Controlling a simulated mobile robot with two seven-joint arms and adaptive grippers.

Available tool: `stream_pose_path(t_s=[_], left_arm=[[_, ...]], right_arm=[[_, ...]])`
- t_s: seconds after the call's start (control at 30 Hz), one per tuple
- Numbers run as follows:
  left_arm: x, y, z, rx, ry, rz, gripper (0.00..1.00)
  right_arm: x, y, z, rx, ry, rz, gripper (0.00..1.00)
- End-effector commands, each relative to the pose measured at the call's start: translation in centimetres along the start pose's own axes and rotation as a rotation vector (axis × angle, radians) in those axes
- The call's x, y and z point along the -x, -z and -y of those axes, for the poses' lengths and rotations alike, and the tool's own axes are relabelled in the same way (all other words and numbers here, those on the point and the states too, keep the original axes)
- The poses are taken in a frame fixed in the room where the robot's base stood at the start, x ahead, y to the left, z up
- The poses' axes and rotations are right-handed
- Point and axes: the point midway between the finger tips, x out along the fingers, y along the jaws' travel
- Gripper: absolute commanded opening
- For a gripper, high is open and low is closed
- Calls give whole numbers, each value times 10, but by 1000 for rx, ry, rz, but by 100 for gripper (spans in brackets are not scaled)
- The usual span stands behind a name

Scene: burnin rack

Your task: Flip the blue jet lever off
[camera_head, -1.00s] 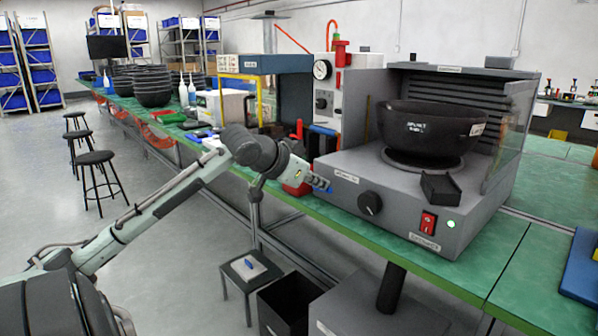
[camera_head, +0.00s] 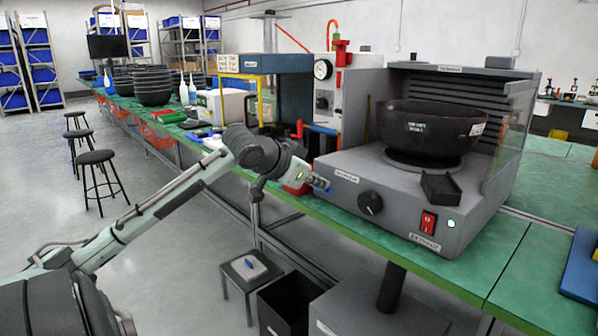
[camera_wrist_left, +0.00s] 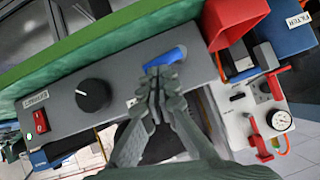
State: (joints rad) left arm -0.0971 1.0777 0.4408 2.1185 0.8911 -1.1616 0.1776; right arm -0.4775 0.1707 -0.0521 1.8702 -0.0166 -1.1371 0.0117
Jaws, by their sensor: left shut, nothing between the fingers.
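The blue jet lever (camera_wrist_left: 165,58) sticks out of the front face of the grey machine (camera_wrist_left: 125,82), near its corner, in the left wrist view. In the head view only a small blue bit of the lever shows at my fingertips, at the machine's left front. My left gripper (camera_wrist_left: 160,74) is shut and empty, with its fingertips right at the lever's lower side; I cannot tell if they touch it. In the head view the gripper (camera_head: 317,181) is beside the machine's front left corner. The lever's base is partly hidden by the fingers.
A black bowl (camera_head: 430,130) sits on the machine. Its front carries a black knob (camera_head: 370,203) and a red switch (camera_head: 428,222) beside a green light. A red object (camera_head: 296,176) stands close behind my left gripper.

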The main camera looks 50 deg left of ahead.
Motion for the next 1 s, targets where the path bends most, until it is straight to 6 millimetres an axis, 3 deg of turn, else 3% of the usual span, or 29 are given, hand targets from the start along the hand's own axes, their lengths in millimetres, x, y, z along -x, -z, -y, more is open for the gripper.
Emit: stream_pose_path(t_s=[0.27, 0.7, 1.0], left_arm=[[7, 0, 0, 1, -1, -2, 0], [92, 0, 0, 1, 0, -3, 0], [120, 0, 0, 0, 0, -1, 0]], right_arm=[[0, -1, -2, 0, -2, 0, 64], [0, 0, 0, 0, -1, 0, 64], [0, 0, 0, 0, 0, 0, 64]])
